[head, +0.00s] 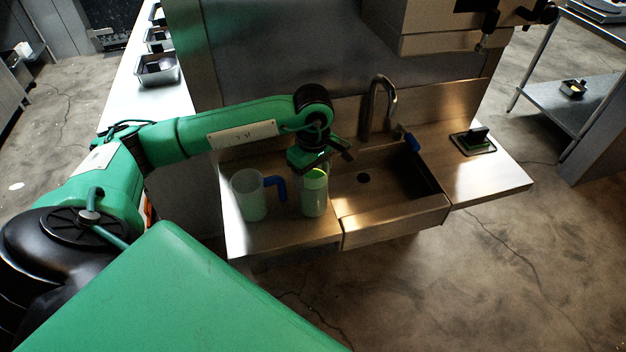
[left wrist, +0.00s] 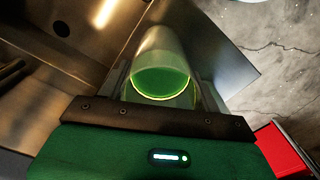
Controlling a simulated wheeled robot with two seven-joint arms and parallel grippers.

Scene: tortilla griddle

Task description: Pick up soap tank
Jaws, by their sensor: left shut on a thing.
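The gripper partly hides the tank's upper part in the head view. My right gripper is not in view.
A clear pitcher (head: 248,196) with green contents and a blue handle stands close left of the tank. The sink basin (head: 385,200) and its faucet (head: 379,105) are to the right. A dark sponge-like block on a tray (head: 473,143) lies farther right. The counter's front edge is near.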

